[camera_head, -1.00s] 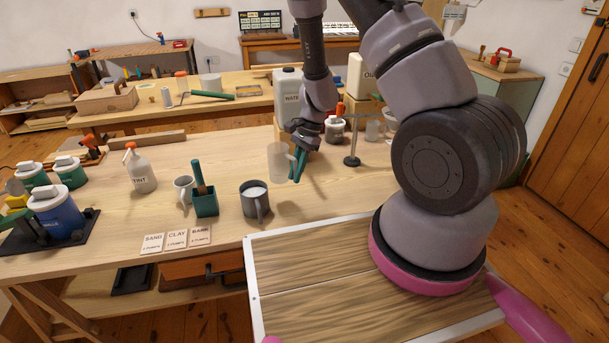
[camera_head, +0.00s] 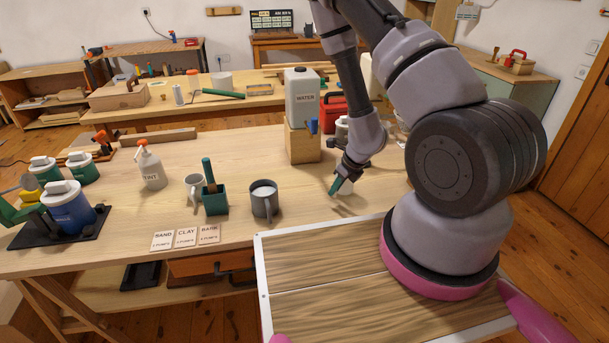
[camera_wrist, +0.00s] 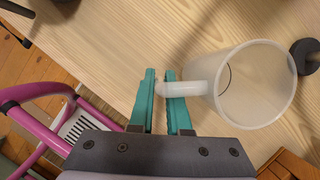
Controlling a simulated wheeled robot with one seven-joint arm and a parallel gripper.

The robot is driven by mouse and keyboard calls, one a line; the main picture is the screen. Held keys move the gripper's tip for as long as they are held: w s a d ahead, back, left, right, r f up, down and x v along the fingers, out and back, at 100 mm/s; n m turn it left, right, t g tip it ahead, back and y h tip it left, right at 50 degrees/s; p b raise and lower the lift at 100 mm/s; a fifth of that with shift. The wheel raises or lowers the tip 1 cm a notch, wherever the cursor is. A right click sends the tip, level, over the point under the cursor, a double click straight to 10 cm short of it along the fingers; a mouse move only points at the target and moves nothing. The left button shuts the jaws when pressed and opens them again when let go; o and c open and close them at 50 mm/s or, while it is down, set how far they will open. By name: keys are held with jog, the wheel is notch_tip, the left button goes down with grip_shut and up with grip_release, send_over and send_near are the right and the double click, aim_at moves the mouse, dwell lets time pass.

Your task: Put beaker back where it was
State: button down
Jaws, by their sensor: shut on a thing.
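The beaker (camera_wrist: 262,88) is a translucent whitish cup with a side handle. It fills the right of the wrist view, with its open mouth towards the camera. My gripper (camera_wrist: 160,82) has teal fingers on either side of the handle and is shut on it. In the head view my gripper (camera_head: 338,188) is low over the right part of the workbench. There the beaker is mostly hidden by the gripper, and I cannot tell whether it touches the bench.
A white water jug (camera_head: 303,97) stands on a wooden block (camera_head: 302,145) behind my gripper. A grey mug (camera_head: 264,205), a green pot (camera_head: 215,203) and a white mug (camera_head: 194,186) stand to its left. A dark round base (camera_wrist: 305,56) is close beside the beaker.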

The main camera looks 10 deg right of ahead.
jog(key=w+a, duration=0.2)
jog(key=w, duration=0.1)
jog(key=w+a, duration=0.2)
jog(key=w, duration=0.1)
jog(key=w+a, duration=0.2)
jog(key=w, duration=0.1)
jog(key=shift+w+a, duration=0.15)
jog(key=shift+a, duration=0.15)
jog(key=w+a, duration=0.2)
jog(key=w, duration=0.1)
jog(key=shift+w+a, duration=0.1)
jog(key=shift+a, duration=0.05)
jog(key=shift+s+f, duration=0.2)
jog(key=shift+f, duration=0.55)
jog(key=shift+f, duration=0.2)
jog(key=c, duration=0.9)
grip_release()
jog(key=shift+r, duration=0.15)
